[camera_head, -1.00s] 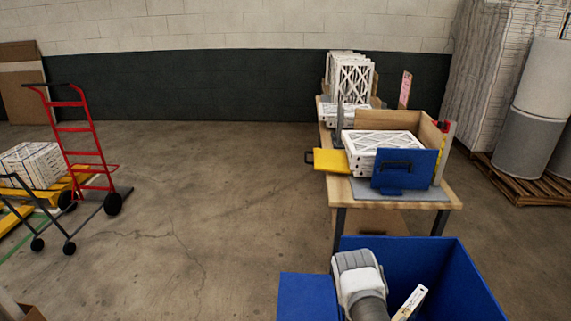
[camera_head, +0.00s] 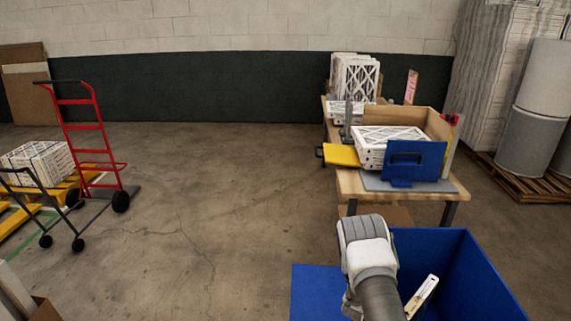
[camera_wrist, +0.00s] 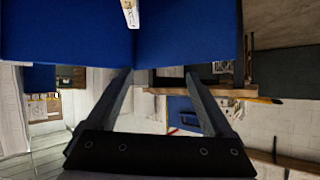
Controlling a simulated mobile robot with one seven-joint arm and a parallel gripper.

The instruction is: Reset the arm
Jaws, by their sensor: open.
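My gripper (camera_wrist: 157,76) shows in the wrist view with its two dark fingers spread apart and nothing between them. In the head view my arm reaches up from the bottom edge, in front of a blue bin (camera_head: 470,270); the fingers are hidden there. The bin also fills the top of the wrist view (camera_wrist: 65,35), beyond the fingertips. A small white and tan item (camera_head: 422,296) is inside the bin, apart from my gripper, and it also shows in the wrist view (camera_wrist: 130,12).
A wooden table (camera_head: 430,188) behind the bin carries stacked white filters (camera_head: 385,145), a blue holder (camera_head: 415,160) and a yellow piece (camera_head: 341,155). A red hand truck (camera_head: 95,152) stands at left. Pallet stacks stand at right. The middle floor is clear.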

